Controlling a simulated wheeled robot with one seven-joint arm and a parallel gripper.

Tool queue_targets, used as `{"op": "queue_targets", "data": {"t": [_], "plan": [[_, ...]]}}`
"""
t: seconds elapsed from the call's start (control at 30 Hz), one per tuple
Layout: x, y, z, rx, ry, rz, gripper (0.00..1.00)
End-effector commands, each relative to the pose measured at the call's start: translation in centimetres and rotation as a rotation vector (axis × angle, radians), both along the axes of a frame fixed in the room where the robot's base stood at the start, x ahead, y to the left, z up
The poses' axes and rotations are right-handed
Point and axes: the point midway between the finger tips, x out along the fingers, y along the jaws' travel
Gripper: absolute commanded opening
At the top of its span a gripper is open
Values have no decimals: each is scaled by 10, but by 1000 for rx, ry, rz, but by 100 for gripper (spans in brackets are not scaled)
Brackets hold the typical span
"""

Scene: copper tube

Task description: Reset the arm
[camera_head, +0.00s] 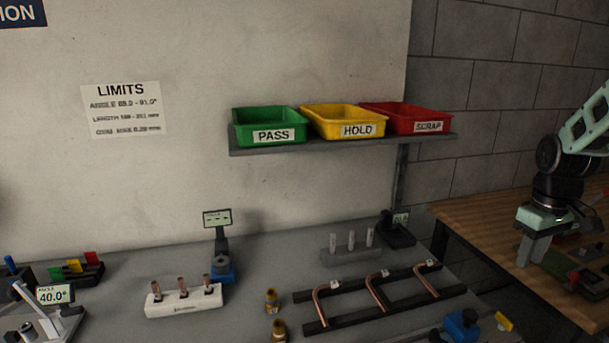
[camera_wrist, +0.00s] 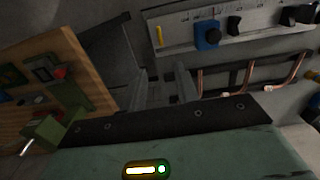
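My arm comes in from the right edge of the head view. My gripper (camera_head: 535,248) points down, in front of the wooden bench at the right. In the wrist view the two grey fingers of my gripper (camera_wrist: 163,80) stand apart with a gap between them. Nothing shows between the fingers, so it looks open and empty. Copper tubes (camera_head: 376,291) lie bent across a dark rack (camera_head: 340,322) on the grey table, well to the left of my gripper. Part of the tubes (camera_wrist: 296,68) also shows at the right of the wrist view.
Green PASS (camera_head: 265,137), yellow HOLD (camera_head: 345,132) and red SCRAP (camera_head: 418,128) bins stand on a wall shelf (camera_head: 300,149). The grey table carries a white block with pegs (camera_head: 184,302), brass fittings (camera_head: 271,301) and gauges. The wooden bench (camera_head: 480,216) is beside my gripper.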

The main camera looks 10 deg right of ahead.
Motion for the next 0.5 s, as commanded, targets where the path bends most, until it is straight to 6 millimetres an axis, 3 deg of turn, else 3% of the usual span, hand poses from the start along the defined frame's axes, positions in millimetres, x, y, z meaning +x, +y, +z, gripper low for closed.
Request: {"op": "queue_targets", "data": {"t": [0.13, 0.27, 0.37, 0.5], "plan": [[13, 53, 4, 5, -7, 67, 31], [18, 135, 9, 13, -14, 159, 31], [8, 198, 12, 22, -17, 231, 31], [-23, 277, 15, 32, -19, 328, 31]]}}
